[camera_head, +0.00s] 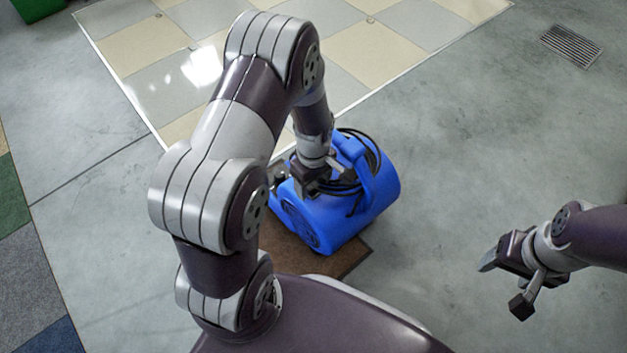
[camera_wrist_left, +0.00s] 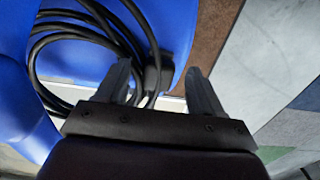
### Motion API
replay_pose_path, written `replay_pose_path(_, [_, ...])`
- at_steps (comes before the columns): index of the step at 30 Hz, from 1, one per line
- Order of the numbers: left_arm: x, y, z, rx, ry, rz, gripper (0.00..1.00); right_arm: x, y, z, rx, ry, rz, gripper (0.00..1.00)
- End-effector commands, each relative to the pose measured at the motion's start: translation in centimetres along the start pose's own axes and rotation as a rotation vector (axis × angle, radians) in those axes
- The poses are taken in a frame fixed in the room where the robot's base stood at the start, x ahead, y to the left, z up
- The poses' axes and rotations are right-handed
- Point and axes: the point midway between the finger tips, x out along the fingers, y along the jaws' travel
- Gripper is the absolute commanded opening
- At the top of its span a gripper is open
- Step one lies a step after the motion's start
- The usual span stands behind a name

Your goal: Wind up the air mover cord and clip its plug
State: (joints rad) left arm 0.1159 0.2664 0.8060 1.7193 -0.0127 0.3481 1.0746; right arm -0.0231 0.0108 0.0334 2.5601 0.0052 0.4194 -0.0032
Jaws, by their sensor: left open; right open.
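The blue air mover (camera_head: 375,195) stands on a brown mat in front of me. Its black cord (camera_head: 374,150) lies in loops around the top of the blue housing. In the left wrist view, several loops of the cord (camera_wrist_left: 85,22) lie against the blue air mover (camera_wrist_left: 180,20). A black block that looks like the plug (camera_wrist_left: 158,72) is between and just beyond the fingertips. My left gripper (camera_head: 325,172) is open at the air mover's near left side; its fingers also show in the left wrist view (camera_wrist_left: 160,80). My right gripper (camera_head: 503,287) is open and empty, well to the right.
The brown mat (camera_head: 350,258) lies under the air mover. A checkered tile area (camera_head: 135,45) is behind it, with a floor grate (camera_head: 571,45) at the far right. Carpet squares (camera_head: 30,275) lie at the left. The concrete floor right of the air mover is clear.

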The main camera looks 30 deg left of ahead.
Motion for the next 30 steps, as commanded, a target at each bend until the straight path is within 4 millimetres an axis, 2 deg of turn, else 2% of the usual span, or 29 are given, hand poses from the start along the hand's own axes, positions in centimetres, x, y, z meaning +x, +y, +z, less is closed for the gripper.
replay_pose_path(6, [-6.4, 0.1, 0.0, 0.0, 0.002, 0.003, 0.67, -4.6, 0.0, -0.6, 0.0, 0.001, 0.0, 0.67])
replay_pose_path(9, [-8.9, 0.1, 0.0, 0.0, 0.002, 0.003, 0.67, -6.2, 0.0, -0.8, 0.0, 0.001, 0.0, 0.67])
replay_pose_path(13, [-11.3, 0.0, 0.0, 0.0, 0.001, 0.002, 0.67, -7.5, 0.0, -0.9, 0.0, 0.001, 0.0, 0.67])
replay_pose_path(17, [-12.3, 0.0, 0.0, 0.0, 0.0, 0.001, 0.67, -7.9, 0.0, -0.9, 0.0, 0.0, 0.0, 0.67])
replay_pose_path(25, [-12.3, 0.0, 0.0, 0.013, 0.0, 0.001, 0.67, -7.8, 0.0, -0.9, 0.0, 0.0, 0.0, 0.67])
replay_pose_path(28, [-12.2, -0.2, 0.1, 0.137, -0.002, -0.002, 0.67, -7.8, 0.0, -0.9, 0.0, 0.0, 0.0, 0.67])
replay_pose_path(30, [-12.3, -1.5, 0.9, 0.308, -0.019, -0.023, 0.67, -7.8, 0.0, -0.9, 0.0, 0.0, 0.0, 0.67])
